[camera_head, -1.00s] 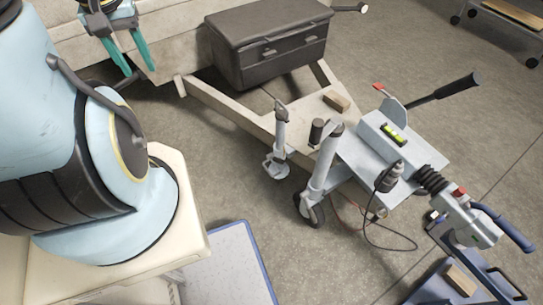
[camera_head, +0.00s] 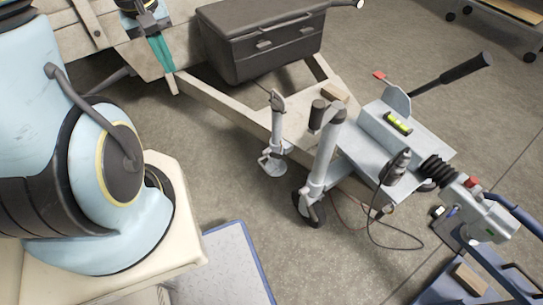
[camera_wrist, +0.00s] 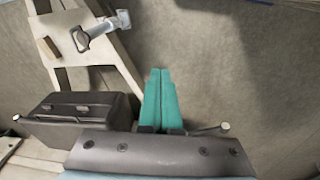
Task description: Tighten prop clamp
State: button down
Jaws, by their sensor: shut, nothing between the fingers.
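A grey prop (camera_head: 275,135) with a round foot stands upright beside the beige trailer frame, close to its left rail. Its clamp (camera_head: 276,103) near the top is small, and I cannot tell how tight it is. The prop also shows in the wrist view (camera_wrist: 97,31), at the upper left. My gripper (camera_head: 162,53) has teal fingers and is over the trailer at the upper left, well left of the prop. In the wrist view my gripper (camera_wrist: 160,75) has its fingers together with nothing between them, apart from the prop.
A jockey wheel post (camera_head: 325,155) stands right of the prop. A wooden block (camera_head: 333,93), green level (camera_head: 399,122) and hanging cable (camera_head: 372,232) are near the hitch. Floor left of the prop is clear.

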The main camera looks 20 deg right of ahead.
jog(key=w+d+f+n+b, duration=0.25)
jog(key=d+f+b, duration=0.8)
jog(key=f, duration=0.65)
jog(key=n+b, duration=0.1)
jog(key=b, duration=0.7)
send_over(272, 155)
jog(key=w+a, duration=0.2)
notch_tip(272, 155, down, 14)
jog(key=shift+a, duration=0.2)
jog(key=shift+s+r, duration=0.1)
jog(key=f+b, duration=0.1)
jog(key=f, duration=0.3)
jog(key=d+f+b, duration=0.1)
jog(key=f+b, duration=0.1)
jog(key=f, duration=0.2)
jog(key=d+f+b, duration=0.1)
jog(key=f+b, duration=0.1)
jog(key=f, duration=0.2)
jog(key=shift+s+d+f, duration=0.1)
jog(key=shift+s+f, duration=0.1)
jog(key=shift+s, duration=0.2)
jog(key=shift+s+d+f, duration=0.1)
jog(key=shift+s+f, duration=0.15)
jog(key=shift+s, duration=0.05)
jog(key=shift+s, duration=0.1)
